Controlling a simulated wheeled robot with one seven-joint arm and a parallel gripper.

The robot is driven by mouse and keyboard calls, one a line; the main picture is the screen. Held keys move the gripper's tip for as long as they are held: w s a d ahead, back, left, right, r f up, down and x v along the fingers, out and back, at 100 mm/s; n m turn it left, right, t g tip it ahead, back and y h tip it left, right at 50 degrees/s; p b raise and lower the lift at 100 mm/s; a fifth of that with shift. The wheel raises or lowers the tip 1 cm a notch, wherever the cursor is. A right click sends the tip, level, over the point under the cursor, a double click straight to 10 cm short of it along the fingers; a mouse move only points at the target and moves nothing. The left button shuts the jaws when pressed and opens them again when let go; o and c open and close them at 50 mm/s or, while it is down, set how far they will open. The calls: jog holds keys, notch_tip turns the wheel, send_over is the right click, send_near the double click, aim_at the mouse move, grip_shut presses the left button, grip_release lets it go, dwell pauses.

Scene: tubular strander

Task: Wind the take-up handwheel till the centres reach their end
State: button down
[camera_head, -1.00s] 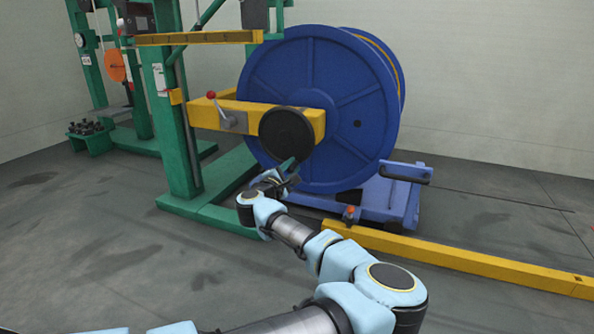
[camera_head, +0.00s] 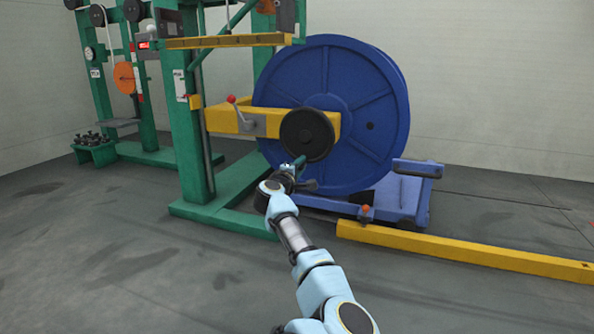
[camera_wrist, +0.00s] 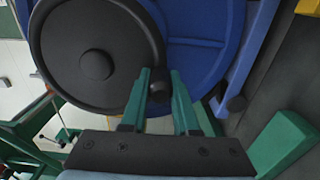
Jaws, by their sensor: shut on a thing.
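The take-up handwheel (camera_head: 306,134) is a black disc on the front of the yellow arm, before the big blue reel (camera_head: 380,100). It fills the upper left of the wrist view (camera_wrist: 62,45), with a round hub at its centre. My gripper (camera_head: 299,163) is at the lower edge of the wheel in the head view. In the wrist view its green fingers (camera_wrist: 165,88) straddle the wheel's edge, shut on a dark part there. The centres are hidden behind the wheel and reel.
A yellow arm (camera_head: 228,119) with a red-knobbed lever (camera_head: 232,100) reaches from the green frame (camera_head: 186,130). A blue trolley (camera_head: 408,192) and a yellow floor rail (camera_head: 460,250) lie to the right.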

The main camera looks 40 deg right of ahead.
jog(key=shift+w+a+f, duration=0.1)
jog(key=shift+w+a, duration=0.05)
jog(key=shift+w, duration=0.05)
jog(key=c, duration=0.9)
grip_release()
jog(key=shift+c, duration=0.2)
jog(key=shift+o, duration=1.4)
jog(key=shift+s, duration=0.15)
